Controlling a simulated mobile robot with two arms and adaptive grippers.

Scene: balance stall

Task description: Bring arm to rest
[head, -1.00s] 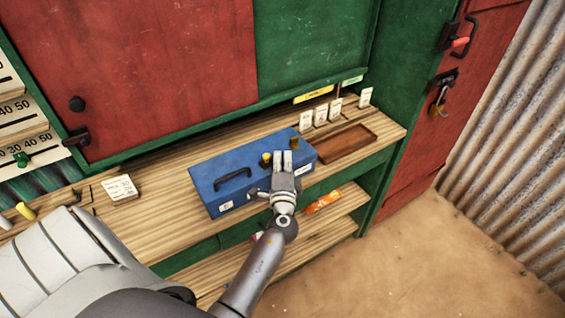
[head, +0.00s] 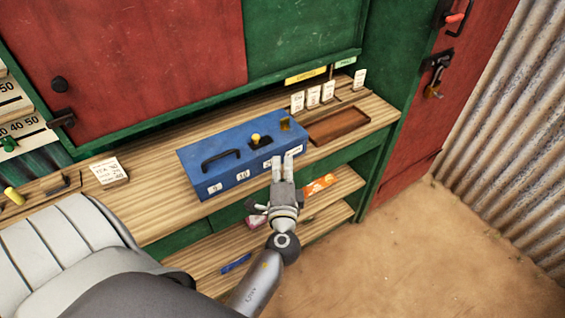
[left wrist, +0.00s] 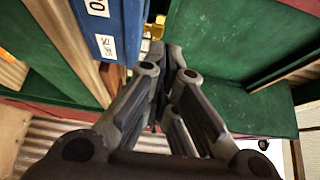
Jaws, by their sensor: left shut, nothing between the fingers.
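My left gripper (head: 283,166) is shut and empty in the head view, in front of the right end of the blue box and overlapping it in the picture. Whether it touches the box cannot be told. In the left wrist view, its fingers (left wrist: 172,62) come together, with the blue box (left wrist: 100,22) at the upper left. The blue box (head: 215,165) sits on the wooden counter with a black handle, a yellow knob and white number labels. My right gripper is not in view.
A wooden tray (head: 368,120) and several white cards stand right of the box on the counter (head: 150,205). Sandy floor at the lower right is clear.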

